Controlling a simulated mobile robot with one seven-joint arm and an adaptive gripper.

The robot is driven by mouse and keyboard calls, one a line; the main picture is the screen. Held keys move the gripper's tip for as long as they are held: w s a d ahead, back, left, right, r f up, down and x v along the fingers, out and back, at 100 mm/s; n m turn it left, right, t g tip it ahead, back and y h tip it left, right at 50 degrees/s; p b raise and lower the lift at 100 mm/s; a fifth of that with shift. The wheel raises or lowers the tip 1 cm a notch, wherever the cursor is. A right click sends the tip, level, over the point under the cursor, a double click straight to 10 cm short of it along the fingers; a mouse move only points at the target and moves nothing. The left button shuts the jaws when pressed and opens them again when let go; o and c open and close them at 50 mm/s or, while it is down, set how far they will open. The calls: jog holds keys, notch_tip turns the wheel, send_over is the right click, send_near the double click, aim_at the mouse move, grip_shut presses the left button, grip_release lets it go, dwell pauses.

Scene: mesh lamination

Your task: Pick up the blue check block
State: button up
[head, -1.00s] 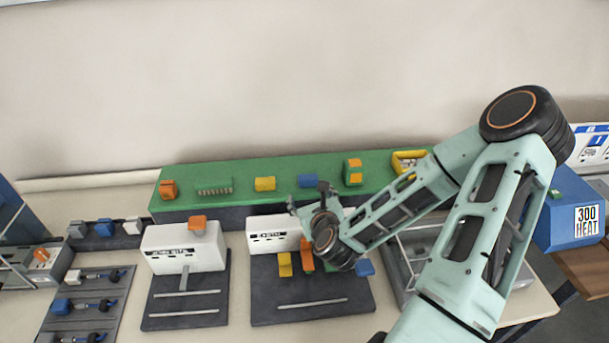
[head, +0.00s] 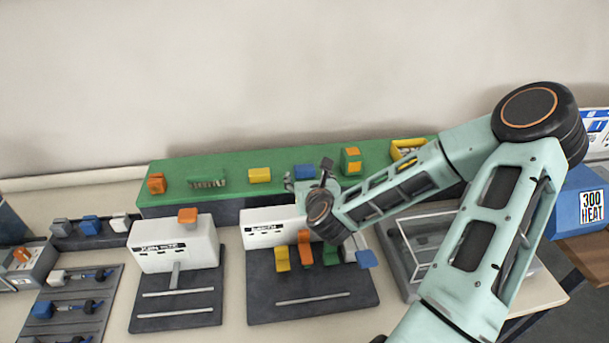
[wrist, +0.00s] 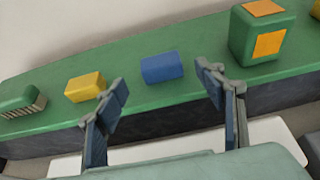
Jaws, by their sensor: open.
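The blue check block (wrist: 162,67) lies on the green shelf top between a yellow block and a green cube with orange faces. It also shows in the head view (head: 305,171), just behind my gripper. My gripper (wrist: 165,85) is open and empty, its two fingers apart in front of the block and to either side of it in the wrist view. The fingers do not touch the block. In the head view my gripper (head: 310,187) is at the shelf's front edge, with the wrist hiding part of the white box below.
On the green shelf (head: 222,177) stand a yellow block (head: 260,175), the green cube (head: 351,161), an orange block (head: 156,183) and a yellow tray (head: 408,148). White boxes with an orange block (head: 187,215) and colored levers (head: 306,252) stand in front.

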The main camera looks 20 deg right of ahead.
aim_at(305, 169)
jog(key=shift+p+x, duration=0.45)
jog(key=shift+x, duration=2.4)
jog(key=shift+d+r, duration=0.1)
jog(key=c, duration=1.3)
